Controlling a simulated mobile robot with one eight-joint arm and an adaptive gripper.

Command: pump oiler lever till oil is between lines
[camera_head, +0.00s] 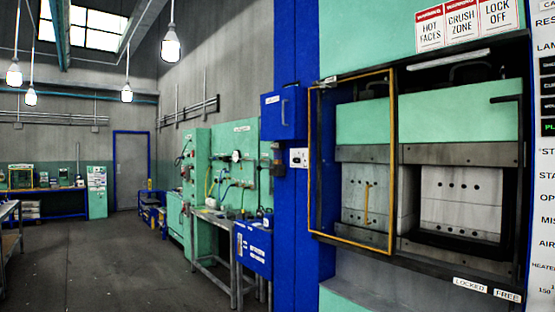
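My gripper is not in view. I cannot make out an oiler, its lever or its oil lines for certain. A large green press (430,112) stands at the right, with a yellow-framed guard (309,160) at its left side. Two pale blocks with dark holes show inside it. On the blue column (297,220) beside it are a blue box (283,114), a small dark fitting (277,158) and a white socket plate (299,157). A green panel (246,158) with hoses and gauges stands further back; its parts are too small to tell apart.
A metal-legged bench (213,222) and a blue cabinet (253,248) stand before the green panel. The grey floor (110,260) is open at the left. A table edge (9,210) shows at far left. A closed door (131,170) is at the back.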

